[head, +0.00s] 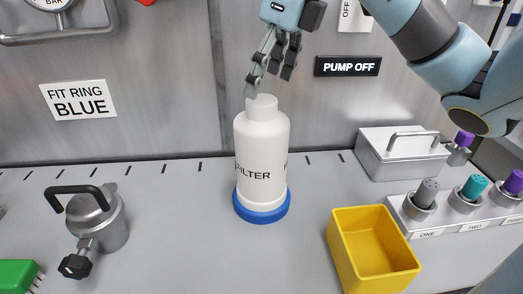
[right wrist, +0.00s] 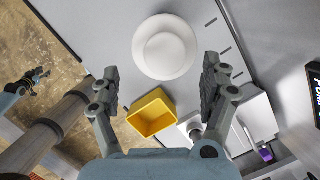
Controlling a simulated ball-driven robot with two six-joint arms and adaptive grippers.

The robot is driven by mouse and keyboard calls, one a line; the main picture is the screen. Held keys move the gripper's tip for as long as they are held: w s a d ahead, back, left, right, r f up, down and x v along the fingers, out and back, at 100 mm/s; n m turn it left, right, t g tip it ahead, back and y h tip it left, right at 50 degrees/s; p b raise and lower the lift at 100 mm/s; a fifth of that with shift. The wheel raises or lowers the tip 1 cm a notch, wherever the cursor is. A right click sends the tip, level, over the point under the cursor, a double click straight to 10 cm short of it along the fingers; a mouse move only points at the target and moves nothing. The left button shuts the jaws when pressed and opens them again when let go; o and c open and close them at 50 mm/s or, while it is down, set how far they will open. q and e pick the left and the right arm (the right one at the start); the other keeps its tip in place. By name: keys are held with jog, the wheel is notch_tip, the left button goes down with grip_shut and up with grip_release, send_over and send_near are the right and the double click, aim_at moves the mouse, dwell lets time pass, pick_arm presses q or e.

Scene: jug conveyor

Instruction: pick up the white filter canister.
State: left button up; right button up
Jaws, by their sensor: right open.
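The white filter canister (head: 262,148) stands upright on the grey bench in the head view, with a narrower neck and cap on top and FILTER lettering on its side. A blue ring (head: 262,212) is around its foot. My right gripper (head: 270,80) is open and empty just above the cap, its fingers pointing down. In the right wrist view the canister (right wrist: 165,47) shows from above as pale circles, beyond and between the spread fingers (right wrist: 160,68). What looks like my left gripper (right wrist: 30,80) is small at the left of that view; its jaws are unclear.
A yellow bin (head: 374,250) stands right of the canister, with a lidded metal box (head: 402,153) behind it. Knobbed fittings in a rack (head: 440,225) are at the right. A metal pot with a black handle (head: 97,220) stands left. A panel wall rises behind.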

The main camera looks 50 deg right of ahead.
aim_at(263, 99)
jog(key=b+x, duration=0.1)
jog(key=x, duration=0.1)
jog(key=shift+d+f+b, duration=0.2)
jog(key=shift+f+b, duration=0.15)
jog(key=shift+p+x, duration=0.3)
jog(key=shift+x, duration=0.9)
jog(key=shift+w+d, duration=0.1)
jog(key=shift+w, duration=0.05)
grip_shut()
